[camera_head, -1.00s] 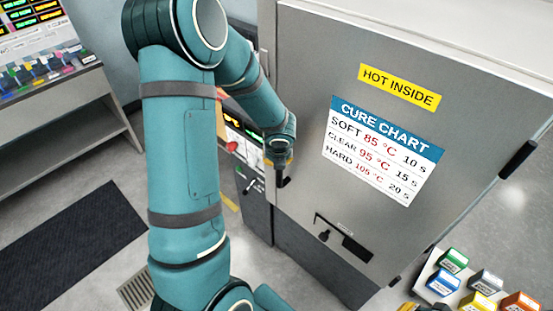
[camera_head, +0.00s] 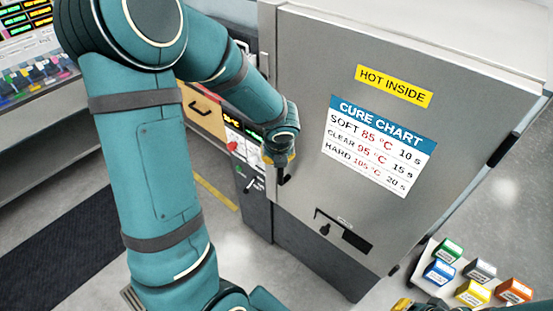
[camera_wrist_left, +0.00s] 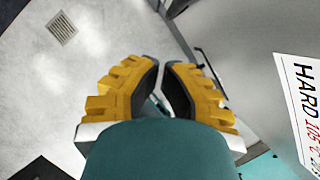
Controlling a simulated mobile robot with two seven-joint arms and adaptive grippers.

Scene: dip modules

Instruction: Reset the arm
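My left arm, teal with grey bands, comes in from the left and bends down in front of the cabinet. My left gripper (camera_head: 278,163) hangs at the cabinet's left edge, beside a dark handle-like part; I cannot tell whether they touch. In the left wrist view its yellow fingers with dark pads (camera_wrist_left: 160,68) show a narrow gap between the tips, with nothing visibly held. A yellow piece of what looks like my right gripper (camera_head: 402,304) shows at the bottom edge; its fingertips are mostly out of frame.
The grey cabinet (camera_head: 300,110) carries a "HOT INSIDE" label (camera_head: 393,86) and a cure chart (camera_head: 378,146). Several coloured blocks stand on a light tray (camera_head: 420,262) at bottom right. A control panel (camera_head: 243,140) is behind the arm. A dark mat (camera_head: 65,245) lies on open floor at left.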

